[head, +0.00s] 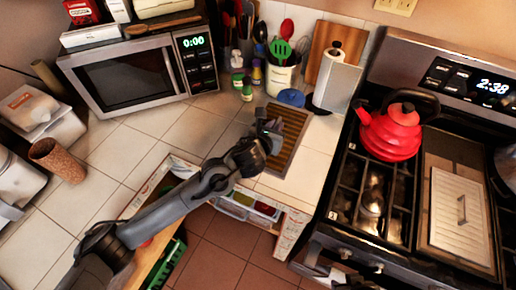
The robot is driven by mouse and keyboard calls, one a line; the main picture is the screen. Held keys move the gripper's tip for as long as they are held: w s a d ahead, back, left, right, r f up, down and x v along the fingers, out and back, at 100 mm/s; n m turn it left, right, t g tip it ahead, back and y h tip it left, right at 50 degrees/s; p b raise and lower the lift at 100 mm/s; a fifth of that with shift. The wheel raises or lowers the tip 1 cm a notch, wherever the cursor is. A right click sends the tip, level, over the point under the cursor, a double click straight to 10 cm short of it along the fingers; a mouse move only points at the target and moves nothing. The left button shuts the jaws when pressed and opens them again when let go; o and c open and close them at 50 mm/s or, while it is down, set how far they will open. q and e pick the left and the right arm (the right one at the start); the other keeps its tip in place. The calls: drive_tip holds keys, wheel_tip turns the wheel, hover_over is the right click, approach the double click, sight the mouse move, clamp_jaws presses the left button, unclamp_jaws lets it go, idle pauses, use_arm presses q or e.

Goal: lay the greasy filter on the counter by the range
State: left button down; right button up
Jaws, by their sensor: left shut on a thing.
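The greasy filter (294,124) is a brown slatted panel in a dark frame. It is over the tiled counter (325,147), just left of the range (341,204). My left arm reaches in from the lower left, and my left gripper (270,127) is shut on the filter's left edge. The filter looks about flat and close to the tiles; I cannot tell whether it fully rests on them. The gripper hides part of its left side. I cannot make out my right gripper.
A red kettle (391,132) and a light panel with a handle (459,212) are on the range. A paper towel roll (337,85), blue object (291,97) and utensil crock (281,78) stand behind the filter. A microwave (132,76) is at left. An open drawer (240,207) is below the counter.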

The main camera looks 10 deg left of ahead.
use_arm(q)
wheel_tip(320, 180, down, 10)
drive_tip(key=shift+f+b, duration=0.15)
drive_tip(key=shift+b, duration=0.65)
drive_tip(key=c, duration=1.1)
unclamp_jaws()
drive_tip(key=shift+f, duration=0.15)
